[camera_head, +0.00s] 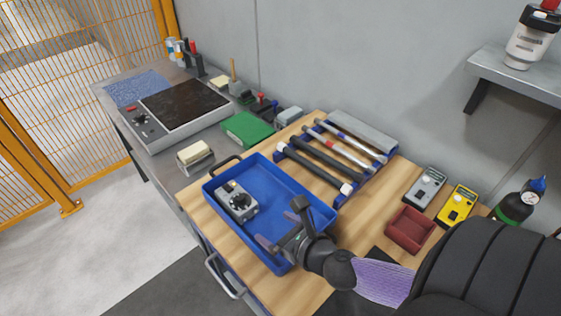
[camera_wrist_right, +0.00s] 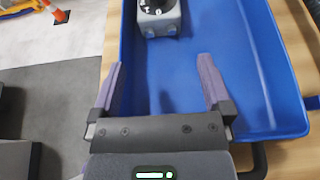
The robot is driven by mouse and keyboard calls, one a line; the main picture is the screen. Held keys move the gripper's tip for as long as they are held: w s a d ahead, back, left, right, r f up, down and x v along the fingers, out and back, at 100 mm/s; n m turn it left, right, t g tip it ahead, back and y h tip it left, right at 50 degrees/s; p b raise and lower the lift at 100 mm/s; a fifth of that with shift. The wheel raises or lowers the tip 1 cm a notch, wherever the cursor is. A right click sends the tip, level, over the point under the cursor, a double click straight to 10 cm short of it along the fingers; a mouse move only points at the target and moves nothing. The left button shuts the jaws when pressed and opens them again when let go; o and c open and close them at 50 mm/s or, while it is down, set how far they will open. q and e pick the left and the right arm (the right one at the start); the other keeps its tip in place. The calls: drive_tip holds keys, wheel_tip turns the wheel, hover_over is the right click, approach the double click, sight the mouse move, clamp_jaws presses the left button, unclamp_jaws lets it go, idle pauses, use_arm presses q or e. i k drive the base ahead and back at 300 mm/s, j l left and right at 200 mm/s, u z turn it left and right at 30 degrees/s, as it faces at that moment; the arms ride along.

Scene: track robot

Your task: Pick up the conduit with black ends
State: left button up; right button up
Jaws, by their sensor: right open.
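A blue rack (camera_head: 343,199) at the back of the wooden bench holds several slanting tubes. Its rearmost tube (camera_head: 352,140) is silvery; its ends look dark but are too small to be sure of. In front of it lie a tube with a red middle (camera_head: 342,151), a dark tube (camera_head: 325,158) and a black tube with white ends (camera_head: 314,168). My right gripper (camera_head: 282,226) is open and empty over the near right part of the blue tray, apart from the rack. Its spread fingers show in the wrist view (camera_wrist_right: 160,68). My left gripper is out of view.
The blue tray (camera_head: 222,207) holds a grey device with a dial (camera_head: 237,203), also in the wrist view (camera_wrist_right: 158,16). A red bin (camera_head: 410,230), a grey meter (camera_head: 426,188) and a yellow meter (camera_head: 456,205) stand right of the rack. A wall shelf (camera_head: 515,77) juts out above.

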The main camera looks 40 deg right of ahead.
sight(359, 177)
drive_tip(key=z, duration=1.65)
